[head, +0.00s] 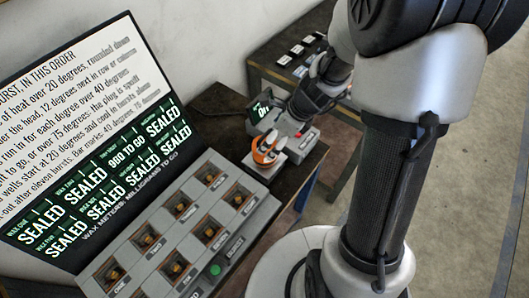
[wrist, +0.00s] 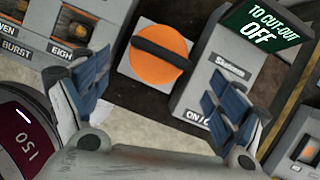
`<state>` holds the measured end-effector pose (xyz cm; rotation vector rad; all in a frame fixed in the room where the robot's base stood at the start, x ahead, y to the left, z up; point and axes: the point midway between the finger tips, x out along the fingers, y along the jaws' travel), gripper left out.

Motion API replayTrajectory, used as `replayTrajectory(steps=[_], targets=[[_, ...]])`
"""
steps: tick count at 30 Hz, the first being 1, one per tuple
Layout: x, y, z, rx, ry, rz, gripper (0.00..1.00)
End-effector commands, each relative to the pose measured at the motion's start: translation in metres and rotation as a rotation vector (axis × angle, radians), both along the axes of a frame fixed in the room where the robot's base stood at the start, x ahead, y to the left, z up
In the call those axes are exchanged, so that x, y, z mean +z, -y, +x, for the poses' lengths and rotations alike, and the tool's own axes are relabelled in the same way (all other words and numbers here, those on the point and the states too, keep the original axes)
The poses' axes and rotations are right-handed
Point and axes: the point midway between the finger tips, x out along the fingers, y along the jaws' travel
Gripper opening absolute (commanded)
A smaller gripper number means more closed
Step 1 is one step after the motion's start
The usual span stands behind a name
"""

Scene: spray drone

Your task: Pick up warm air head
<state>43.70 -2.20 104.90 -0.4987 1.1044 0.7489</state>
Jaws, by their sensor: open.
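An orange round piece with a black bar across it, which looks like the warm air head (wrist: 150,68), sits on a square light grey block in the wrist view. In the head view the orange piece (head: 266,151) shows at the near edge of the dark bench, partly hidden by my gripper. My gripper (wrist: 160,90) is open, its two blue-padded fingers wide apart. In the wrist view the orange piece appears between and just beyond the fingertips. Nothing is between the pads. I cannot tell the gap in height.
A grey Stepdown box (wrist: 215,75) with a green "To cut-out OFF" sign stands right of the orange piece. A dark red round dial reading 150 (wrist: 25,145) is at lower left. A panel of several wells (head: 180,235) and a large text screen (head: 85,130) stand left.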

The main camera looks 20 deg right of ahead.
Motion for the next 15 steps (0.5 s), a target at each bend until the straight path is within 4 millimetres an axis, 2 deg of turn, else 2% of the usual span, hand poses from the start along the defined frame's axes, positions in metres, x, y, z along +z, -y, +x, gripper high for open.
replayTrajectory(steps=[1, 3, 11, 15], targets=[[-0.011, -0.003, 0.002, 0.001, -0.001, 0.0, 0.88], [-0.019, -0.005, 0.004, 0.0, -0.001, 0.001, 0.88], [-0.03, -0.009, 0.008, 0.001, 0.001, -0.001, 0.88], [-0.049, -0.015, 0.01, 0.002, 0.0, 0.0, 0.88]])
